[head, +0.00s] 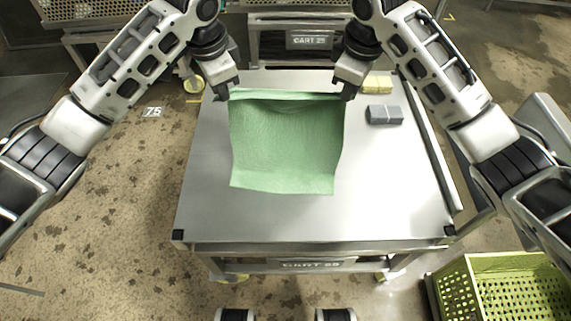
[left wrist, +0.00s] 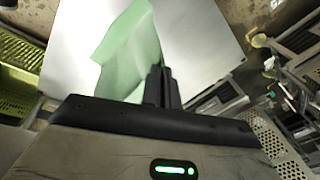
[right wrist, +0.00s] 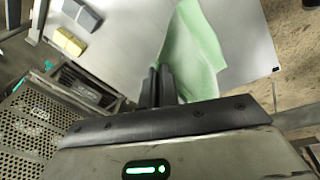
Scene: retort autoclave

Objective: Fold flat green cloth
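The green cloth (head: 285,150) hangs or lies over the metal cart top (head: 385,205), with its far edge raised between my two grippers and its near edge towards the front. My left gripper (head: 228,93) is at the cloth's far left corner, and its fingers look closed together on it. My right gripper (head: 346,94) is at the far right corner, also with fingers together. The cloth also shows beside the fingers in the left wrist view (left wrist: 130,55) and in the right wrist view (right wrist: 193,60). The pinched corners themselves are mostly hidden by the fingers.
A grey block (head: 384,115) and a yellow block (head: 377,84) lie on the cart top right of the cloth. A green crate (head: 500,290) stands on the floor at the lower right.

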